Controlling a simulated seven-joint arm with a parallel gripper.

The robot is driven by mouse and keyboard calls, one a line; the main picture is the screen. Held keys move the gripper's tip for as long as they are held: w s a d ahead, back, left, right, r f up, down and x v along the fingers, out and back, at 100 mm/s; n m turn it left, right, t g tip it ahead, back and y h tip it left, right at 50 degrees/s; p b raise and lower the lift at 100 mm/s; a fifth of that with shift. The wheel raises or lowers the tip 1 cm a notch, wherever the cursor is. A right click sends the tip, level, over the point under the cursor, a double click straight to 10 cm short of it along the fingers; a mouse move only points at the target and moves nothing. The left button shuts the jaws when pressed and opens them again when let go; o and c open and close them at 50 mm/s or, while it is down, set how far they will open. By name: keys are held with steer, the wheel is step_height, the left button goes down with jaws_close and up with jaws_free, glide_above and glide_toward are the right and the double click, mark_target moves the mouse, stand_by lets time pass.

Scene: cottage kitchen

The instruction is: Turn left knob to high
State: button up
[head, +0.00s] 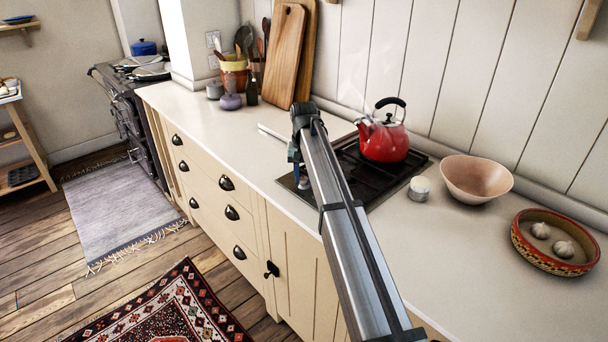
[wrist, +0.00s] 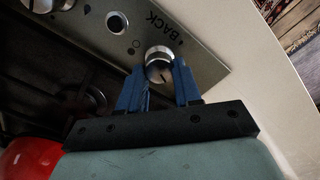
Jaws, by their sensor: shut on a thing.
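In the wrist view, my gripper (wrist: 160,80) has its blue fingers closed on either side of a silver round knob (wrist: 159,62). The knob sits on the cooktop's metal panel, beside printing that reads BACK. A second silver knob (wrist: 38,5) shows at the top left of the wrist view, partly cut off. In the head view, my gripper (head: 293,163) is over the left front part of the cooktop (head: 345,165). My arm hides much of the cooktop there, and the held knob is hard to make out. I cannot tell the knob's setting.
A red kettle (head: 383,140) stands on the cooktop, right of my arm; its red side (wrist: 30,158) also shows in the wrist view. A small white-topped jar (head: 419,188), a pink bowl (head: 477,178) and a garlic dish (head: 555,242) stand to the right. The counter (head: 215,122) to the left is mostly clear.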

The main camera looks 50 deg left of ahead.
mark_target(303, 178)
steer(key=shift+n, duration=2.2)
steer(key=o, duration=1)
steer(key=shift+s, duration=0.1)
steer(key=shift+o, duration=0.2)
steer(key=shift+r, duration=0.1)
step_height(303, 178, up, 14)
steer(key=shift+s, duration=0.1)
